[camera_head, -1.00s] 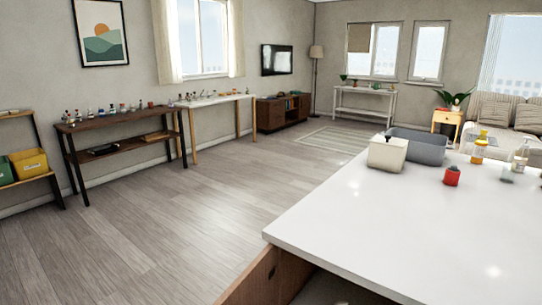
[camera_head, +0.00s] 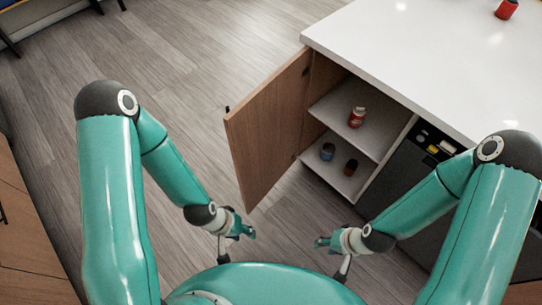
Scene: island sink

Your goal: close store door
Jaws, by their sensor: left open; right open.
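The store door (camera_head: 268,128) is a brown wooden panel under the white island counter. It stands wide open, swung out to the left of its cabinet, with a small dark handle near its outer top edge. The open cabinet (camera_head: 343,137) shows two white shelves. My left gripper (camera_head: 250,234) is open and empty, low in front of the door's bottom corner and apart from it. My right gripper (camera_head: 320,243) is open and empty, to the right of the left one, in front of the cabinet and apart from it.
A red-and-white bottle (camera_head: 357,117) stands on the upper shelf. A dark appliance (camera_head: 404,176) is right of the cabinet. The wooden floor (camera_head: 170,75) left of the door is clear.

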